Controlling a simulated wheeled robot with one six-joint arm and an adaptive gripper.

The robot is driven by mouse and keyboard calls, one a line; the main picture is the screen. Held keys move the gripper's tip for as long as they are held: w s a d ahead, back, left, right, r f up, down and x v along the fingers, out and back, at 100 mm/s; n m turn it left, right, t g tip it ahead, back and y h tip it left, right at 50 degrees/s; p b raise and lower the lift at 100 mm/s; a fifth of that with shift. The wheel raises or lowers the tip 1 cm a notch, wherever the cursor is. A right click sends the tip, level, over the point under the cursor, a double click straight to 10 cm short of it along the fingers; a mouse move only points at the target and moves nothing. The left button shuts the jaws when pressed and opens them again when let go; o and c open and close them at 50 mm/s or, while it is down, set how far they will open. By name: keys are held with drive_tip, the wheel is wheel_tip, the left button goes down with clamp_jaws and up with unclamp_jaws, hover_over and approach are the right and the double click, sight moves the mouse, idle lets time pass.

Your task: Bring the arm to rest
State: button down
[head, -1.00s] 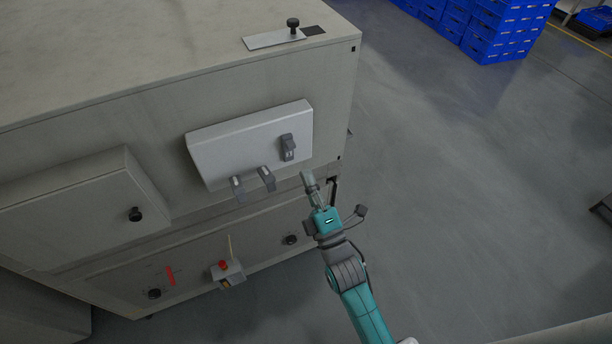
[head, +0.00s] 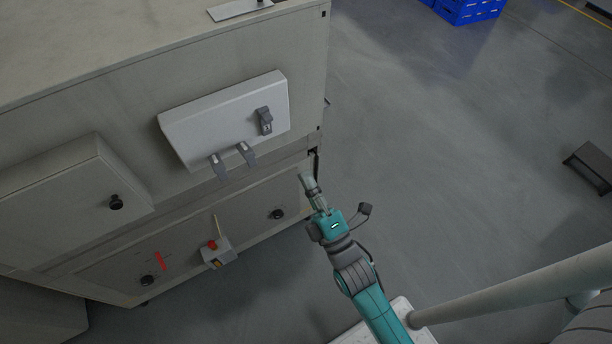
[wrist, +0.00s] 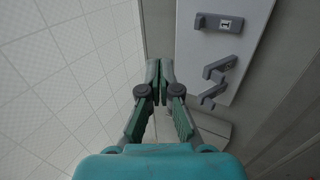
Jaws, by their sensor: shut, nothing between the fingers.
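My gripper (head: 307,180) is shut and empty in the head view, at the end of my teal arm. It is in the air near the right edge of the grey cabinet (head: 90,98), apart from the white panel box (head: 222,118) in the picture. In the wrist view the two fingertips of my gripper (wrist: 159,68) meet with nothing between them. The panel box (wrist: 215,55) shows beyond them to the right, with a grey switch (wrist: 218,22) and two grey levers (wrist: 220,68).
The cabinet's lower front carries a small box with a red button (head: 217,253), black knobs (head: 277,214) and a red mark (head: 159,262). A second box (head: 68,205) juts out at the left. Blue crates (head: 468,10) stand far back.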

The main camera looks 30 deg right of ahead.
idle(0.4)
drive_tip(key=s+f+m+g, duration=0.2)
drive_tip(key=s+m+g, duration=0.2)
drive_tip(key=s+m, duration=0.5)
drive_tip(key=s+f+m+g, duration=0.3)
drive_tip(key=s+m, duration=0.6)
drive_tip(key=s, duration=1)
drive_tip(key=shift+a+f+g, duration=0.15)
drive_tip(key=shift+a+g, duration=0.05)
drive_tip(key=shift+g, duration=0.8)
